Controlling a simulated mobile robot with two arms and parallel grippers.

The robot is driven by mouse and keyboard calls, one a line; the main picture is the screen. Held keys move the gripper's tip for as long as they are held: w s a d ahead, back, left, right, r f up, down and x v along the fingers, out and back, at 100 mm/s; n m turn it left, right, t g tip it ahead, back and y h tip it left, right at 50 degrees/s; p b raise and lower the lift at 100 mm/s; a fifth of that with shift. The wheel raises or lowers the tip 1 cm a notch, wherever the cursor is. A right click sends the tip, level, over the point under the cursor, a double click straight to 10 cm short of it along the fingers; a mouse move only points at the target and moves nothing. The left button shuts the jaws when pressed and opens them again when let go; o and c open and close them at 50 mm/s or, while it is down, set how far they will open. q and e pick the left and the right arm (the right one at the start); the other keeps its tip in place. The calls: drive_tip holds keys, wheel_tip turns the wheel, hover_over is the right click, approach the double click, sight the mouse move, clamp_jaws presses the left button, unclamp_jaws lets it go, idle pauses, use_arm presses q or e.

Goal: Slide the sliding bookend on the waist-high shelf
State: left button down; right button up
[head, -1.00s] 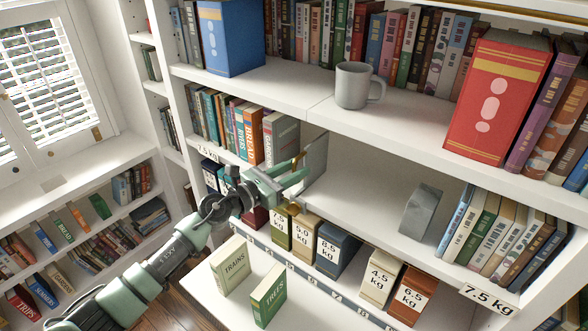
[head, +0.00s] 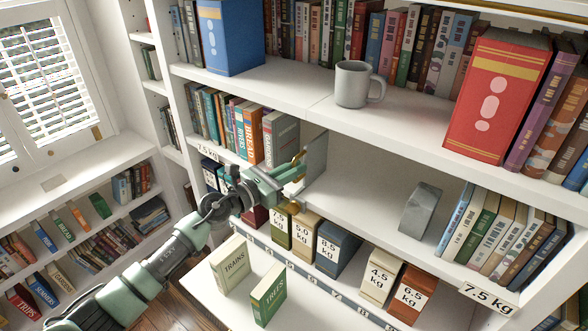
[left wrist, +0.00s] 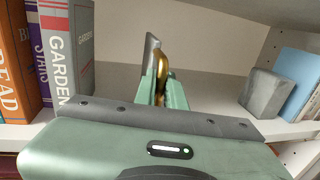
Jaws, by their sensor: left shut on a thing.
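The sliding bookend (head: 316,158) is a thin grey upright plate on the waist-high shelf (head: 360,205), just right of a row of books ending in a grey gardening book (head: 285,138). It carries a brass handle (head: 298,158) on its front edge. My left gripper (head: 288,175) is shut on that handle. In the left wrist view the green fingers (left wrist: 161,92) close around the brass handle (left wrist: 162,80), and the grey plate (left wrist: 151,48) stands just behind. My right gripper is in neither view.
A grey angular block (head: 420,210) stands farther right, against leaning books (head: 495,235). The shelf between bookend and block is clear. The upper shelf above holds a grey mug (head: 353,85). Weight-labelled boxes (head: 337,250) stand below.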

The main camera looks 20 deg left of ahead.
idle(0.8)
use_arm(q)
drive_tip(key=shift+a+f+b, duration=0.1)
drive_tip(key=shift+a+b, duration=0.1)
drive_tip(key=shift+b, duration=0.15)
drive_tip(key=w+a+b, duration=0.3)
drive_tip(key=a+b, duration=0.6)
drive_tip(key=shift+w+a, duration=0.3)
drive_tip(key=shift+a, duration=0.05)
drive_tip(key=c, duration=1.5)
unclamp_jaws()
